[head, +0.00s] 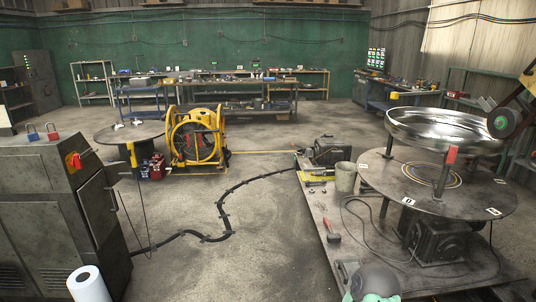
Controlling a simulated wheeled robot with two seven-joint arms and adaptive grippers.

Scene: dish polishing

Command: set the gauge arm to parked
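No part is clearly recognisable as the gauge arm. A large shiny metal dish (445,129) sits raised above a round dark table (385,178) at the right, held by upright posts. At the upper right, a yellow arm (525,80) reaches in with a dark wheel (503,122) near the dish rim. Whether either is the gauge arm, I cannot tell. Neither of my grippers is recognisable in view.
A dark cabinet (45,210) with a red switch (74,160) stands at left, a paper roll (88,285) before it. A yellow hose reel (197,137) stands behind. A black cable (222,205) crosses the floor. A dark dome (376,280) with mint-green parts is at the bottom edge.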

